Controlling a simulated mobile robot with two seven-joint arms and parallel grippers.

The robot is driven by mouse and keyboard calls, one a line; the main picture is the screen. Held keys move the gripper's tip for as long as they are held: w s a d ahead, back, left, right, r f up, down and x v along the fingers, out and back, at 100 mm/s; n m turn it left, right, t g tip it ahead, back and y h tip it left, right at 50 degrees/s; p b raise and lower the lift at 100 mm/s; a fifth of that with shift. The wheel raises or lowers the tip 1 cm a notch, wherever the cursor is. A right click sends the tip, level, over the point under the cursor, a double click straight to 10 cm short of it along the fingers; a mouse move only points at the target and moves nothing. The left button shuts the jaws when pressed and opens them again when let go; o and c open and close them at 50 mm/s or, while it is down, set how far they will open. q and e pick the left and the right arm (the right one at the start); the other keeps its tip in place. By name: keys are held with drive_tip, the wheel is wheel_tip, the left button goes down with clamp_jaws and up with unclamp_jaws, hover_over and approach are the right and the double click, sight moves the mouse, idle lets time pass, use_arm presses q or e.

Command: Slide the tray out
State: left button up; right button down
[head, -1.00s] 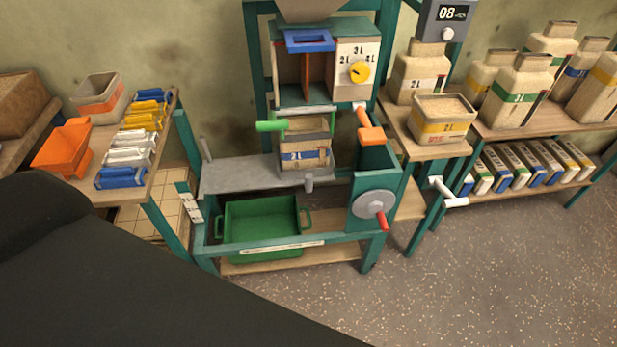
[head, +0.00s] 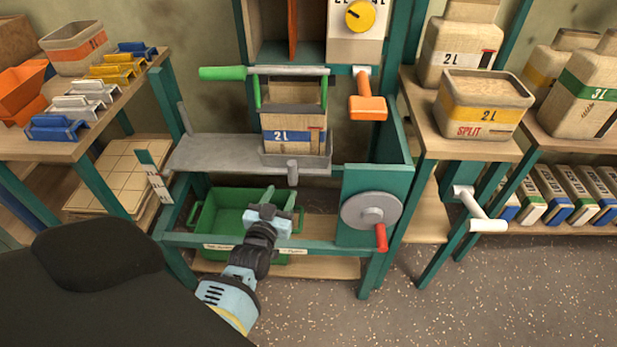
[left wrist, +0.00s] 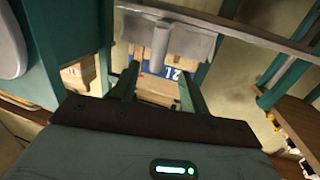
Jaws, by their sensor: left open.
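The green tray (head: 222,213) sits low inside the teal frame, under a grey shelf plate. One of its handles shows at the left; its right part is hidden behind my left gripper. My left gripper (head: 279,205) is open and empty, in front of the tray's right part and below the grey plate. I cannot tell whether it touches the tray. In the left wrist view its fingers (left wrist: 157,92) are apart, with a blue-banded 2 L bag (left wrist: 160,65) beyond them. My right gripper is not in view.
The grey plate (head: 215,153) with a peg and the 2 L bag (head: 295,128) overhang the tray. A red-handled crank wheel (head: 370,211) stands to the right. The frame's labelled front rail (head: 330,247) crosses before the tray. Shelves flank both sides; floor at front right is clear.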

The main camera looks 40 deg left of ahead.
sight(291, 173)
use_arm(q)
drive_tip(key=shift+n+t+y, duration=0.3)
drive_tip(key=x, duration=0.3)
drive_tip(key=b+x, duration=0.1)
drive_tip(key=x, duration=0.2)
drive_tip(key=b+x, duration=0.1)
drive_tip(key=x, duration=0.1)
drive_tip(key=shift+w+r, duration=0.3)
drive_tip(key=shift+w, duration=0.45)
drive_tip(key=shift+w+a, duration=0.15)
drive_tip(key=shift+w, duration=0.05)
clamp_jaws()
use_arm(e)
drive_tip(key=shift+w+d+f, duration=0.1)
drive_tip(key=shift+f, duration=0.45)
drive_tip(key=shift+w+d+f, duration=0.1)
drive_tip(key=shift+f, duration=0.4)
